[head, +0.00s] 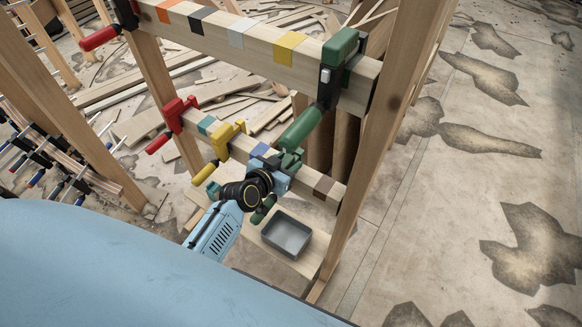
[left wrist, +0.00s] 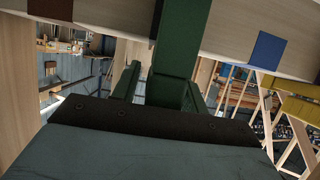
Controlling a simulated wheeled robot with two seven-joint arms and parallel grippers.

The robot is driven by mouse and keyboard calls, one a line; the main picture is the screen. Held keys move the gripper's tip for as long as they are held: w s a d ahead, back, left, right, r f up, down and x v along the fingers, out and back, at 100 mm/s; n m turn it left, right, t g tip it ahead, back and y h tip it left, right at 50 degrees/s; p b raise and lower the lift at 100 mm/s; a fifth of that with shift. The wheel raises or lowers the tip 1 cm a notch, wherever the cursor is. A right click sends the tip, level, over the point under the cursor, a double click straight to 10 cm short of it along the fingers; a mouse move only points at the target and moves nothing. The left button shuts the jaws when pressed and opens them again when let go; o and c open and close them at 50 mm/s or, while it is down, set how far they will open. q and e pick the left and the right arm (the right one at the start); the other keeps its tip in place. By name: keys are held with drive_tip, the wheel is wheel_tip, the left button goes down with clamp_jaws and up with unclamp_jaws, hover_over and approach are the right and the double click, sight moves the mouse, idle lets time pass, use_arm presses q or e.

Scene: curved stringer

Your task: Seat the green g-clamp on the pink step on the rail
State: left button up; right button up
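A green g-clamp (head: 291,160) is at the lower rail (head: 236,141), between its blue step (head: 259,150) and brown step (head: 323,187). My left gripper (head: 281,178) is right up against the clamp in front of the rail. In the left wrist view the clamp's dark green bar (left wrist: 183,50) stands straight ahead of the gripper and crosses the rail, with the blue step (left wrist: 268,50) to its right. I cannot make out the fingertips or whether they grip. No pink step shows; the clamp and gripper cover part of the rail there. My right gripper is not in view.
A red clamp (head: 175,112) and a yellow clamp (head: 222,138) sit on the lower rail to the left. A larger green clamp (head: 341,62) hangs on the upper beam, its handle (head: 301,128) just above my gripper. A grey tray (head: 286,236) lies below. The right floor is clear.

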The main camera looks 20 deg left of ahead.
use_arm(q)
clamp_jaws()
drive_tip(key=shift+r, duration=0.1)
